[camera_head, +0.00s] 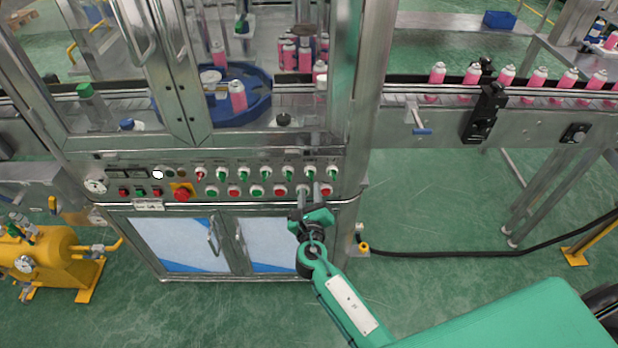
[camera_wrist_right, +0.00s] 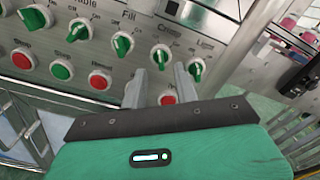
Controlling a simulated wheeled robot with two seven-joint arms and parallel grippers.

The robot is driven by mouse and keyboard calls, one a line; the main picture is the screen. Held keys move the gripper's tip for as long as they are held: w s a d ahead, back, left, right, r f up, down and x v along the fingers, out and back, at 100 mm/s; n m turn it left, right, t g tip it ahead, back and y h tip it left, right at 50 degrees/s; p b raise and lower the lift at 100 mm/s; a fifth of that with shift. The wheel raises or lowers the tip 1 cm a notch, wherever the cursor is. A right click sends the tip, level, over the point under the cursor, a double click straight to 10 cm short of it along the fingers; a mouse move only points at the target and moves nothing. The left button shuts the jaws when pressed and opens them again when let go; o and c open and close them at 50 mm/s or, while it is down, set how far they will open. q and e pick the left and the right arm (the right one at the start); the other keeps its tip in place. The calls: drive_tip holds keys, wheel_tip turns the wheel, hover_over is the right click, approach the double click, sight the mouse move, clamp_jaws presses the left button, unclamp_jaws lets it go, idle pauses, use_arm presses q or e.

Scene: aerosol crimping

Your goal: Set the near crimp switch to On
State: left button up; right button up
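The crimp switch is a green rotary knob (camera_wrist_right: 160,56) under a label that reads like Crimp, second from the right in its row in the right wrist view. In the head view it looks like the knob (camera_head: 310,173) above my right gripper. Its handle stands roughly upright in the wrist view; I cannot tell which setting that is. My right gripper (camera_head: 310,188) is open, pointing up at the panel. In the wrist view its two fingers (camera_wrist_right: 160,75) lie apart, just below and to either side of the knob. Contact cannot be told. My left gripper is not in view.
The light knob (camera_wrist_right: 196,68) is close to the right finger, and the fill knob (camera_wrist_right: 122,45) is to the left. A red button (camera_wrist_right: 167,98) lies between the fingers below. Pink cans (camera_head: 437,74) stand on the conveyor at right. The floor right of the cabinet is mostly open.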

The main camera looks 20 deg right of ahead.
sight(310, 176)
drive_tip(key=shift+x, duration=2.75)
drive_tip(key=shift+c, duration=0.4)
clamp_jaws()
